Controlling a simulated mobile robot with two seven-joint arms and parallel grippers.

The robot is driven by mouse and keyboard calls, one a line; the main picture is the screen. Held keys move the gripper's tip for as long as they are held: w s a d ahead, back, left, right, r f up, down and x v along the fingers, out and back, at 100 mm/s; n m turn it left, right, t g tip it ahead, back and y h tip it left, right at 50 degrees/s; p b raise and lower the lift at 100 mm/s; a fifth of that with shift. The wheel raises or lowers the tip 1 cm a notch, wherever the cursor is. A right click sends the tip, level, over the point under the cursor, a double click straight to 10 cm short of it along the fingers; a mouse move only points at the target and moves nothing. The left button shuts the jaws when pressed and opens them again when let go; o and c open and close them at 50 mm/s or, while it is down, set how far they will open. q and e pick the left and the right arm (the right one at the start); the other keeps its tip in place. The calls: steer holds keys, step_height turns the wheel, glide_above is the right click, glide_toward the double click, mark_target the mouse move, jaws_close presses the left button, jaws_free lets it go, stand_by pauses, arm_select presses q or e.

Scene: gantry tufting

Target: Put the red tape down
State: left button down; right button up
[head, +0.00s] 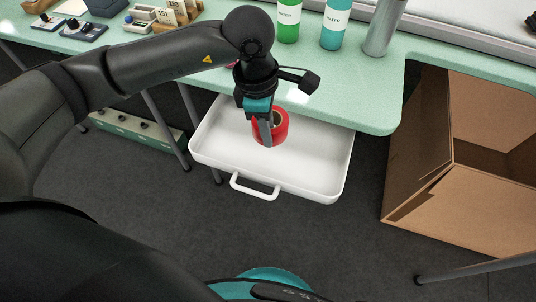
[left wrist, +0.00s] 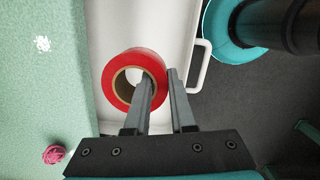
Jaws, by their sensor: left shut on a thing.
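The red tape (head: 281,128) is a ring with a brown core. My left gripper (head: 268,142) comes down on it from above and is shut on one side of the ring. In the left wrist view, the red tape (left wrist: 112,80) has its near-right wall between the two fingers of my left gripper (left wrist: 161,77), one finger over the core hole and one outside. The tape is within the outline of the white drawer (head: 316,172); I cannot tell whether it touches the drawer floor. My right gripper is not in view.
The drawer sticks out below the green table (head: 345,108), its handle (head: 254,188) in front. Bottles (head: 333,25) and a grey cylinder (head: 384,28) stand on the table. An open cardboard box (head: 465,190) is at right. The drawer floor around the tape is clear.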

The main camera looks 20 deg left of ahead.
arm_select(q)
step_height(320, 180, down, 6)
steer(key=shift+f+b, duration=0.1)
steer(key=shift+b, duration=0.6)
step_height(320, 180, down, 3)
steer(key=shift+r+b, duration=0.2)
steer(key=shift+b, duration=0.2)
steer(key=shift+f, duration=0.1)
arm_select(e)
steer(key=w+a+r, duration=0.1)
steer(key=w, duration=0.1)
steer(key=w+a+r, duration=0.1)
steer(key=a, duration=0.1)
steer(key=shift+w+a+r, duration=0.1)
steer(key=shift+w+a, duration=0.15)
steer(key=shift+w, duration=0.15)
arm_select(q)
steer(key=shift+f, duration=0.1)
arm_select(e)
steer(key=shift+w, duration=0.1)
arm_select(q)
steer(key=c, duration=1.2)
jaws_free()
steer(key=o, duration=0.4)
steer(key=shift+o, duration=0.2)
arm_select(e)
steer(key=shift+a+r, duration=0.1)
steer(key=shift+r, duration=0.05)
